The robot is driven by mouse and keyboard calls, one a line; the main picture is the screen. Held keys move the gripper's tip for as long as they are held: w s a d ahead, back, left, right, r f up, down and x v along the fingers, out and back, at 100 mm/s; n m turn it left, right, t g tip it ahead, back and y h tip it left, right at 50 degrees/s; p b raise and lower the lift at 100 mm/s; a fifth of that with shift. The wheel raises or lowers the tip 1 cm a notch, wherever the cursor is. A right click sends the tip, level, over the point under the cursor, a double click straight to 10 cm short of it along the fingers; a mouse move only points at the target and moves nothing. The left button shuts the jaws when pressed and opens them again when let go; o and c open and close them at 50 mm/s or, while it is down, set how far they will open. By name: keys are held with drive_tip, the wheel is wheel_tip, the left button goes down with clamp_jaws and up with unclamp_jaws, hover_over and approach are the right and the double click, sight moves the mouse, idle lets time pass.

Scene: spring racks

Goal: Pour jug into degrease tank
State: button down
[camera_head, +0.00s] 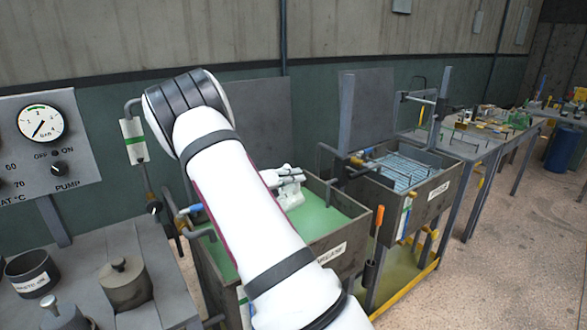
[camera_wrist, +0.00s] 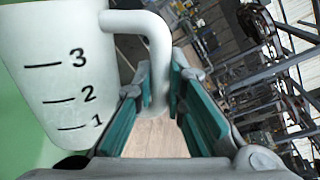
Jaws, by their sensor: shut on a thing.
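A white jug (camera_wrist: 70,75) with black marks 1, 2 and 3 fills the left of the wrist view. Its handle (camera_wrist: 157,45) lies between the teal pads of my gripper (camera_wrist: 166,92), which is shut on it. Green surface shows behind the jug in that view. The degrease tank (camera_head: 335,241) is a grey box of green liquid in the head view, its label partly covered by my arm. Part of my gripper (camera_head: 287,182) shows above the green liquid. The jug is hidden in the head view, and I cannot tell its tilt.
Another grey tank (camera_head: 434,196) with racks stands right of the degrease tank. An orange-handled tool (camera_head: 378,222) is at the tank's right corner. Lidded pot (camera_head: 122,283) and dark open pot (camera_head: 30,272) stand on the left bench.

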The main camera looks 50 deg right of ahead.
sight(297, 192)
drive_tip(key=f+m, duration=0.1)
drive_tip(key=s+f+m+p, duration=0.1)
drive_tip(key=f, duration=0.1)
drive_tip(key=s+f+m+p, duration=0.1)
drive_tip(key=m, duration=0.1)
drive_tip(key=shift+a+f+t+h, duration=0.15)
drive_tip(key=shift+a+t+h, duration=0.1)
drive_tip(key=shift+t+h, duration=0.15)
drive_tip(key=shift+w+f+m, duration=0.15)
drive_tip(key=shift+f+m, duration=0.35)
drive_tip(key=shift+f, duration=0.1)
drive_tip(key=shift+w+f+m, duration=0.15)
drive_tip(key=shift+f+m, duration=0.35)
drive_tip(key=shift+f, duration=0.1)
drive_tip(key=shift+w+d+f+m+h+b, duration=0.1)
drive_tip(key=shift+w+f+m+h+b, duration=0.1)
drive_tip(key=shift+f+m, duration=0.45)
drive_tip(key=shift+w+f+m+h+b, duration=0.1)
drive_tip(key=shift+f+m+h, duration=0.1)
drive_tip(key=shift+f+m, duration=0.4)
drive_tip(key=shift+w+d+f+m+h+b, duration=0.1)
drive_tip(key=shift+f+m+h+b, duration=0.1)
drive_tip(key=shift+f+m, duration=0.4)
drive_tip(key=shift+t, duration=0.3)
